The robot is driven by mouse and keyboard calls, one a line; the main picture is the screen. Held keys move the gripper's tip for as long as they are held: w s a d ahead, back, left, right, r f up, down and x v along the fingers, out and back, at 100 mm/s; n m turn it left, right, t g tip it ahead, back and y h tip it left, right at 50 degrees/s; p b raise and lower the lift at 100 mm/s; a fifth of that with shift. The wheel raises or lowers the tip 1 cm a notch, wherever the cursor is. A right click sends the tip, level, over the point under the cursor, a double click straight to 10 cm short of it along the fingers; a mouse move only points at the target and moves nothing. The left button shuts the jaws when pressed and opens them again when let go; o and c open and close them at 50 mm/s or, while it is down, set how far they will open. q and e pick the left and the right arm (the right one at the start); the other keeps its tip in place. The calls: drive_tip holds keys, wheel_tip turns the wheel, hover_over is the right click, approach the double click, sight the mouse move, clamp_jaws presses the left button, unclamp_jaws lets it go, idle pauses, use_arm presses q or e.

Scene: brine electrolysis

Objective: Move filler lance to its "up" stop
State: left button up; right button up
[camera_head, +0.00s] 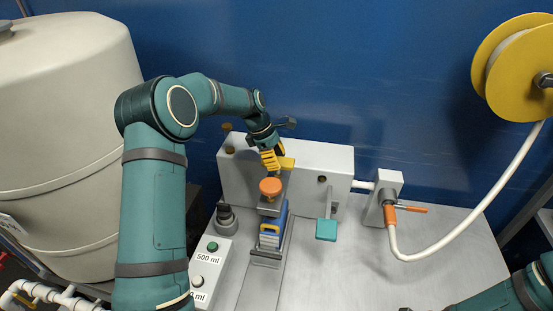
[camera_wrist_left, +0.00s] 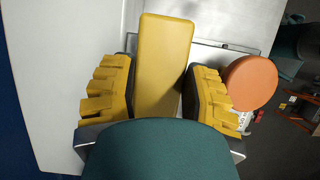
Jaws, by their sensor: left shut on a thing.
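My left gripper (camera_head: 272,158) is shut on a yellow block-shaped handle (camera_head: 288,163), which seems to belong to the filler lance, in front of the white housing. In the left wrist view the yellow handle (camera_wrist_left: 163,65) lies between the two yellow finger pads of the left gripper (camera_wrist_left: 158,75). An orange round knob or cap (camera_head: 270,187) is just below the gripper; it also shows right of the fingers in the wrist view (camera_wrist_left: 250,82). The lance's shaft and its stop marks cannot be made out. My right gripper is out of view; only part of its arm shows at bottom right.
A blue and yellow object (camera_head: 271,233) is below the orange knob. A teal plate (camera_head: 326,230) and an orange-handled valve (camera_head: 405,208) with a white hose are to the right. A button box (camera_head: 207,265) is at left.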

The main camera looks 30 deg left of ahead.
use_arm(q)
wheel_tip(320, 180, up, 4)
drive_tip(key=shift+r+p, duration=0.2)
drive_tip(key=shift+p, duration=1.05)
drive_tip(key=shift+w, duration=0.1)
drive_tip(key=shift+f, duration=0.1)
drive_tip(key=o, duration=1.3)
drive_tip(key=shift+o, duration=0.2)
drive_tip(key=v, duration=1.2)
drive_tip(key=shift+d, duration=0.1)
